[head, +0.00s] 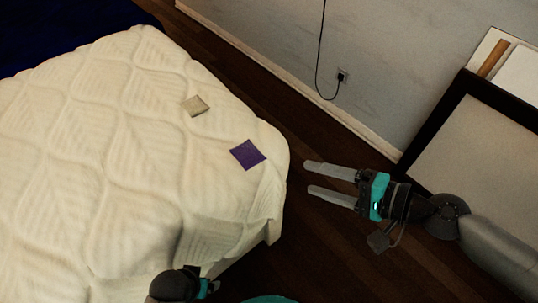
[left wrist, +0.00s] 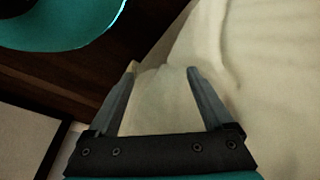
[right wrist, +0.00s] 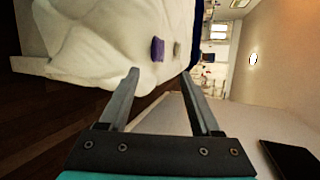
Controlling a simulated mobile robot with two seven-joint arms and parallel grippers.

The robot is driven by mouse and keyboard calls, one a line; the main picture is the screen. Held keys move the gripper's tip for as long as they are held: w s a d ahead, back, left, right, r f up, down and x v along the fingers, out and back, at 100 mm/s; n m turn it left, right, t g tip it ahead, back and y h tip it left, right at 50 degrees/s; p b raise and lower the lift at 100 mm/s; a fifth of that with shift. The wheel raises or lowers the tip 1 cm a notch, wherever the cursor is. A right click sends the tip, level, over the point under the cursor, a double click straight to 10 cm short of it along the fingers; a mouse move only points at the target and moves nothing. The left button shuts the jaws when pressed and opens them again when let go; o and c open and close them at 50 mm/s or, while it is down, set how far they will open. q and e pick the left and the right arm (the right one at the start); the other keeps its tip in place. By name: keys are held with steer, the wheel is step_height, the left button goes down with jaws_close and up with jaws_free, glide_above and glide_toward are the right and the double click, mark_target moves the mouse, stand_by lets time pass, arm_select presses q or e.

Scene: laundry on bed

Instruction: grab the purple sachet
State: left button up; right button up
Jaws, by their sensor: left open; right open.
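The purple sachet (head: 248,154) is a flat square lying on the white quilted bed (head: 110,150), near its right corner. It also shows in the right wrist view (right wrist: 158,49). My right gripper (head: 307,177) is open and empty, beyond the bed's edge to the right of the sachet and pointing left toward the bed. My left gripper shows in the left wrist view (left wrist: 161,70), open and empty, with the white bed cover behind it. In the head view only part of my left arm shows at the bottom, and its fingers cannot be made out.
A beige sachet (head: 195,106) lies on the bed up and left of the purple one. A wall with a socket and black cord (head: 319,70) runs behind. A dark-framed panel (head: 480,140) leans at the right. Dark wooden floor (head: 330,240) is clear beside the bed.

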glide_toward(255, 163)
steer(key=w+a, duration=0.2)
steer(key=a, duration=0.1)
steer(key=w+a+f, duration=0.2)
steer(key=a, duration=0.1)
steer(key=shift+w+f, duration=0.2)
steer(key=shift+f, duration=0.1)
steer(key=shift+w+a+f+b, duration=0.15)
steer(key=shift+w+a+b, duration=0.05)
steer(key=shift+a+b, duration=0.15)
arm_select(q)
steer(key=shift+w+r, duration=0.35)
steer(key=shift+r, duration=0.2)
arm_select(e)
jaws_close()
